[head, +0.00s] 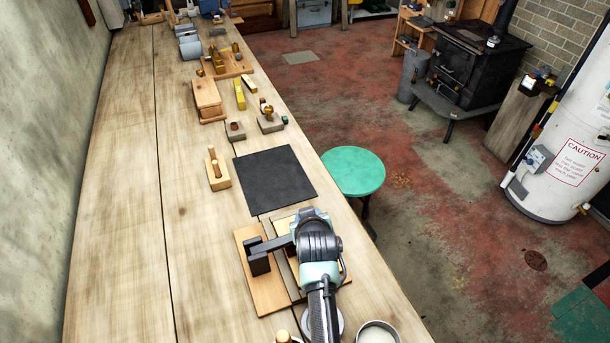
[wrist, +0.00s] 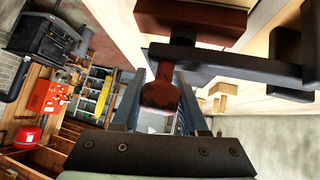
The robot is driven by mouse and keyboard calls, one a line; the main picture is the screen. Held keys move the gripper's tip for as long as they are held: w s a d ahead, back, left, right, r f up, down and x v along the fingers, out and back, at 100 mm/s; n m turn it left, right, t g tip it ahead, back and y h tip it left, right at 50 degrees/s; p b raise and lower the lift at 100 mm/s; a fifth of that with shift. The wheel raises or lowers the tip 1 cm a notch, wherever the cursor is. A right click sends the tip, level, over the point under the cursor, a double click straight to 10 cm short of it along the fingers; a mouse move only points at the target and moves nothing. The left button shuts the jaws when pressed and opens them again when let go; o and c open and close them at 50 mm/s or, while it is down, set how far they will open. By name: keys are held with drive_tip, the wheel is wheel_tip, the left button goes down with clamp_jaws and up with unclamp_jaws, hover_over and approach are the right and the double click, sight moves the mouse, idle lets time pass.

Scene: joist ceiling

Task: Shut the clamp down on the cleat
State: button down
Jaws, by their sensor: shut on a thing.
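The clamp (head: 258,262) is a black bracket on a light wooden board (head: 265,300) near the bench's right edge. Its dark arm (head: 272,243) reaches right, toward my wrist. In the wrist view the dark arm (wrist: 220,62) crosses the upper right, and a dark red knob (wrist: 160,94) sits between the fingers. My gripper (wrist: 160,85) is shut on this knob, the clamp's handle. In the head view my wrist hides the fingers and the knob. I cannot clearly tell which piece is the cleat; a grey-brown strip (head: 293,275) lies on the board, partly hidden.
A black mat (head: 275,180) lies just beyond the board. A small wooden block with pegs (head: 218,172) and several other fixtures stand farther along the bench. A pale round dish (head: 377,333) is at the near edge. A green stool (head: 353,171) stands beside the bench. The bench's left side is clear.

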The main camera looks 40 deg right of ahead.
drive_tip(key=shift+s+d+f, duration=0.1)
drive_tip(key=shift+f, duration=0.45)
drive_tip(key=shift+c, duration=2.3)
unclamp_jaws()
drive_tip(key=shift+r, duration=0.2)
drive_tip(key=b+v, duration=0.1)
drive_tip(key=v, duration=1.1)
drive_tip(key=shift+s+a+r, duration=0.15)
drive_tip(key=shift+a+r, duration=0.05)
drive_tip(key=shift+a, duration=0.15)
